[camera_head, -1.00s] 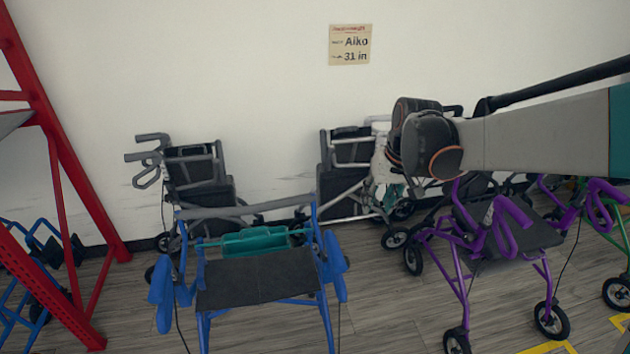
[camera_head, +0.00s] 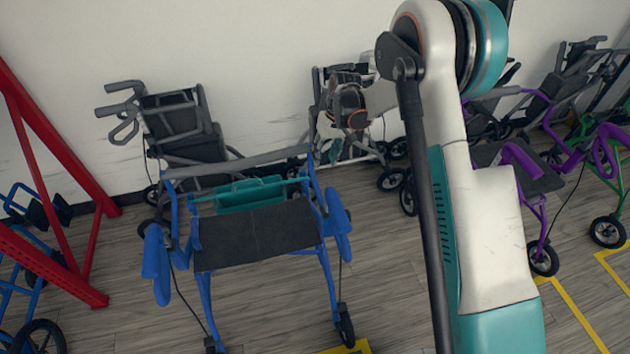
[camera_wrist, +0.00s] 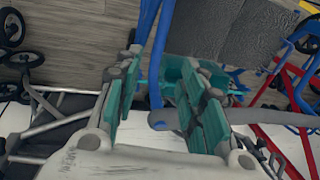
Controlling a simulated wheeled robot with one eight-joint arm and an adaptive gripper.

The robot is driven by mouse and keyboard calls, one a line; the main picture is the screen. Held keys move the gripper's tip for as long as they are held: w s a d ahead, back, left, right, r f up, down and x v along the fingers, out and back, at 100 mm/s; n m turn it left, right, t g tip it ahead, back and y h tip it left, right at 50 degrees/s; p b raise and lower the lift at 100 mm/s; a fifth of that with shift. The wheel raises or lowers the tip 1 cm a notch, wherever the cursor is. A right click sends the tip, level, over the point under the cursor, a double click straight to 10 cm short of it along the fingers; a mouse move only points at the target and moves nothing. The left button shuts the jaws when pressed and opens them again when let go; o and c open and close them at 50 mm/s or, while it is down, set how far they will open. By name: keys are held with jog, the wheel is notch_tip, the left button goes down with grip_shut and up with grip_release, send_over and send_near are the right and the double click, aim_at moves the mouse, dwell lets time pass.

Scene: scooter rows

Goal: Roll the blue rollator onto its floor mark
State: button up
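The blue rollator (camera_head: 333,285) stands upright on the floor in the head view, left of centre, with a dark seat, a teal pouch and a grey bar across its back. My gripper (camera_head: 336,150) is just right of that bar's right end, partly hidden behind my wrist. In the wrist view, my gripper (camera_wrist: 163,82) has its teal-padded fingers apart. A blue tube and the grey bar (camera_wrist: 190,118) of the blue rollator show between or just beyond them; I cannot tell whether they touch. A yellow floor marking (camera_head: 350,347) shows at the bottom edge; whose mark it is cannot be told.
A grey rollator (camera_head: 180,130) stands behind at the left wall, another dark folded one (camera_head: 322,85) behind my gripper. A red rack (camera_head: 60,180) is at left. Purple rollators (camera_head: 525,160) and more yellow floor lines (camera_head: 575,315) are at right.

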aim_at(317, 185)
jog(key=f+b, duration=0.1)
jog(key=f, duration=0.3)
jog(key=a+f+b, duration=0.1)
jog(key=f+b, duration=0.1)
jog(key=f, duration=0.2)
jog(key=a+f+b, duration=0.1)
jog(key=f, duration=0.4)
jog(key=shift+s+a, duration=0.25)
jog(key=shift+s, duration=0.05)
grip_shut()
